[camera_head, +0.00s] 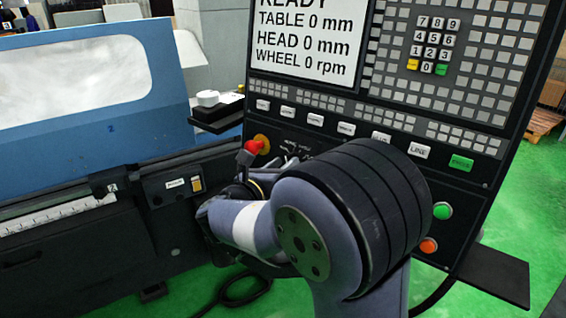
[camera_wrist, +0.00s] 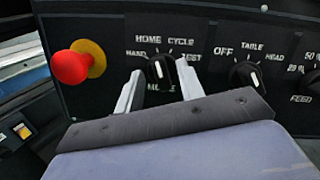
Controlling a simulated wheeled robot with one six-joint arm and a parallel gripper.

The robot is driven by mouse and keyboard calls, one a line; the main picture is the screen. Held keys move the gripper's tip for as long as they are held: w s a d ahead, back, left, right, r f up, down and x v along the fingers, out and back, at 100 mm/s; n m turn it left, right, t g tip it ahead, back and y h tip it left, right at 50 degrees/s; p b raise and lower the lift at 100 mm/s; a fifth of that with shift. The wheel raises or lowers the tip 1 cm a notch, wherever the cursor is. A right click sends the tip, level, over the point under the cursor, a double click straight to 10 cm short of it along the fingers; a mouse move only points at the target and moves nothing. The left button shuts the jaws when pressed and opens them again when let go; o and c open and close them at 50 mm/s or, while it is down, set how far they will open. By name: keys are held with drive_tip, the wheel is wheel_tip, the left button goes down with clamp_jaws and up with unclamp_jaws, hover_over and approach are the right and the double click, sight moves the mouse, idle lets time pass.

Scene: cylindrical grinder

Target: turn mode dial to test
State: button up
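The mode dial (camera_wrist: 161,72) is a black knob with a white pointer mark, in the wrist view at upper middle. Labels HAND, HOME and CYCLE stand around it, and TEST at its right is partly hidden. The white mark points up and slightly left, nearest HOME. My gripper (camera_wrist: 159,67) is open, with one pale finger on each side of the dial. A gap shows at the left finger; the right finger is close to the knob, and I cannot tell whether it touches. In the head view my arm hides the dial.
A red emergency knob on a yellow base (camera_wrist: 72,66) sticks out left of the dial. A second dial with OFF, TABLE, HEAD (camera_wrist: 246,74) sits close to the right. The control panel's screen (camera_head: 310,38) reads READY. A small shelf (camera_head: 497,275) juts out lower right.

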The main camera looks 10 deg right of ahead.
drive_tip(key=shift+w+d, duration=0.2)
drive_tip(key=shift+c, duration=0.5)
clamp_jaws()
